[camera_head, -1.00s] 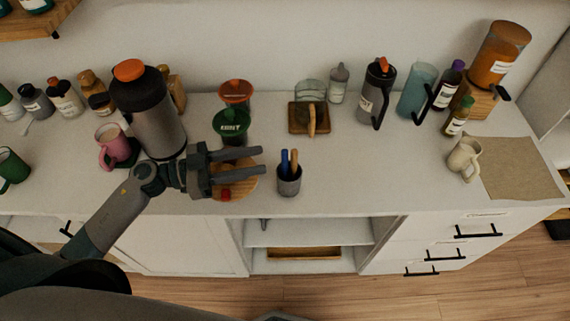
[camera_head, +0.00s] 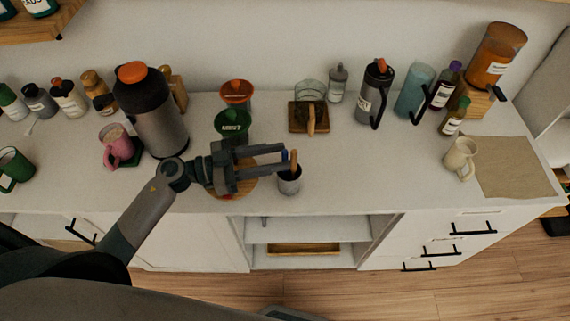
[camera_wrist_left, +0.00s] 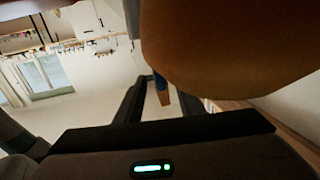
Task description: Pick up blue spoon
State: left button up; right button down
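The blue spoon (camera_head: 285,155) stands upright in a small grey cup (camera_head: 290,182) on the white counter. Only a little of its blue handle shows. A brown wooden handle (camera_head: 294,160) stands beside it in the same cup. My left gripper (camera_head: 284,159) is open, with its fingertips at the handles, reaching in from the left. In the left wrist view, the blue spoon (camera_wrist_left: 160,81) and the wooden handle show between the two parted fingers (camera_wrist_left: 160,105). I cannot tell whether a finger touches the spoon. My right gripper is not in view.
A round wooden board (camera_head: 240,190) lies under my left gripper. A wooden block tray (camera_head: 308,118) stands behind the cup. The counter to the cup's right is clear.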

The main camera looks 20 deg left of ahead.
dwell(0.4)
pick_arm(q)
grip_shut()
notch_tip(320, 180, up, 18)
jog(key=p, duration=0.1)
dwell(0.7)
jog(key=shift+a, duration=0.1)
dwell(0.4)
